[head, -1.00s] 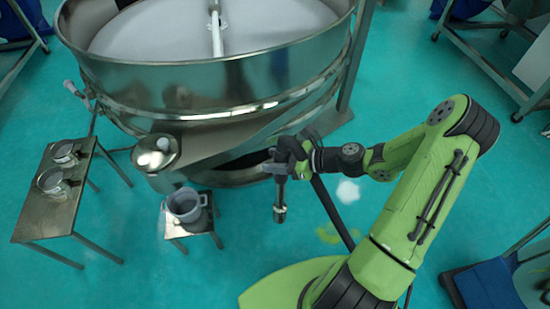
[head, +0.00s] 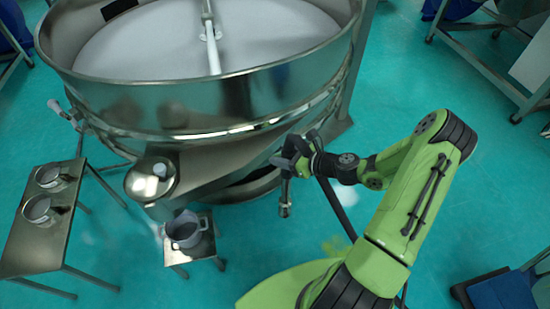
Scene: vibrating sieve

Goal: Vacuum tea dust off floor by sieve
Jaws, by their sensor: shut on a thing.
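The large round steel sieve (head: 190,105) stands at the upper left with pale material across its inside. A yellow-green patch (head: 334,245), which looks like tea dust, lies on the teal floor just left of my arm. My gripper (head: 292,160) is shut on a dark vacuum tool (head: 285,195) in front of the sieve's lower right side. The tool's short end hangs down, apart from the green patch in the picture. A long dark tube (head: 336,210) slants down from near my gripper toward my arm. Where the fingers grip is partly hidden.
A steel table (head: 38,258) at the left holds two metal cups. A small stool (head: 202,246) bears a grey pot (head: 185,230) under the sieve's spout. A blue cart (head: 500,292) stands at the lower right. Open floor lies right of the sieve.

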